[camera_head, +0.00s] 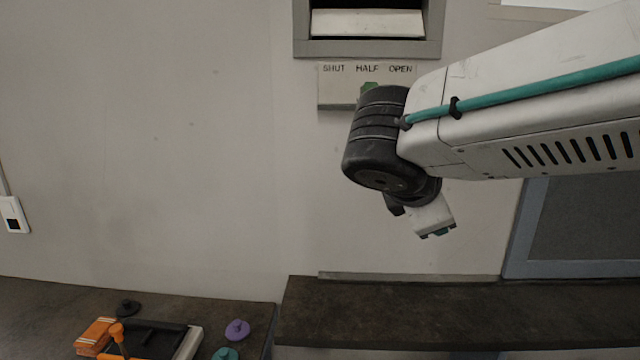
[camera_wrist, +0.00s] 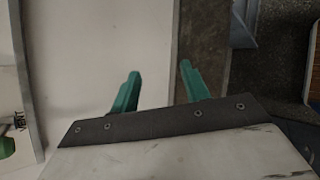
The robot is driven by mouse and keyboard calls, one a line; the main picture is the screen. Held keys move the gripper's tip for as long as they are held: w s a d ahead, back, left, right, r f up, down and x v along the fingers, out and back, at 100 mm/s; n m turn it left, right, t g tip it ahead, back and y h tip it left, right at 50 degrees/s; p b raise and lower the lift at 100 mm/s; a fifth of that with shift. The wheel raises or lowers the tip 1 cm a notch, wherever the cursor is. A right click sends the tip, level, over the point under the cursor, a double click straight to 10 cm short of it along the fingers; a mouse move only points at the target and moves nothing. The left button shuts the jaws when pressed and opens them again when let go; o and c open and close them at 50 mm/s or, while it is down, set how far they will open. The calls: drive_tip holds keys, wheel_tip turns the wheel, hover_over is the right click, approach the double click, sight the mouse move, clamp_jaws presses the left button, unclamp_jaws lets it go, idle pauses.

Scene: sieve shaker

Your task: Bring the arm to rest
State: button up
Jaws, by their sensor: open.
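My arm reaches in from the right in the head view, a pale link with a teal cable and a black wrist joint. My gripper (camera_head: 437,235) hangs below the wrist joint, in front of the wall and above the dark bench. In the wrist view, the two teal fingers of my gripper (camera_wrist: 157,88) are spread apart with nothing between them. A plate lettered SHUT HALF OPEN (camera_head: 336,88) is on the wall behind the wrist joint, which hides part of it. A green piece (camera_head: 369,87) on the plate shows just above the joint, and a green part (camera_wrist: 6,146) shows at the left of the wrist view.
A framed recess (camera_head: 300,40) is in the wall above the plate. The dark bench (camera_head: 400,312) runs below my gripper. At the lower left are an orange item (camera_head: 96,337), a dark tray (camera_head: 160,335), a purple knobbed disc (camera_head: 237,330) and a teal one (camera_head: 225,354). The wall at left is mostly clear.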

drive_tip(key=s+d+f+m+g+y, duration=0.3)
drive_tip(key=s+d+f+m, duration=0.1)
drive_tip(key=s+m, duration=0.5)
drive_tip(key=s+d+f+m+g+y, duration=0.3)
drive_tip(key=s+d+f+m, duration=0.2)
drive_tip(key=s+f+m, duration=0.2)
drive_tip(key=s+m, duration=0.2)
drive_tip(key=s, duration=0.1)
drive_tip(key=shift+s+d+f+g+y, duration=0.2)
drive_tip(key=shift+s+d+g+y, duration=0.1)
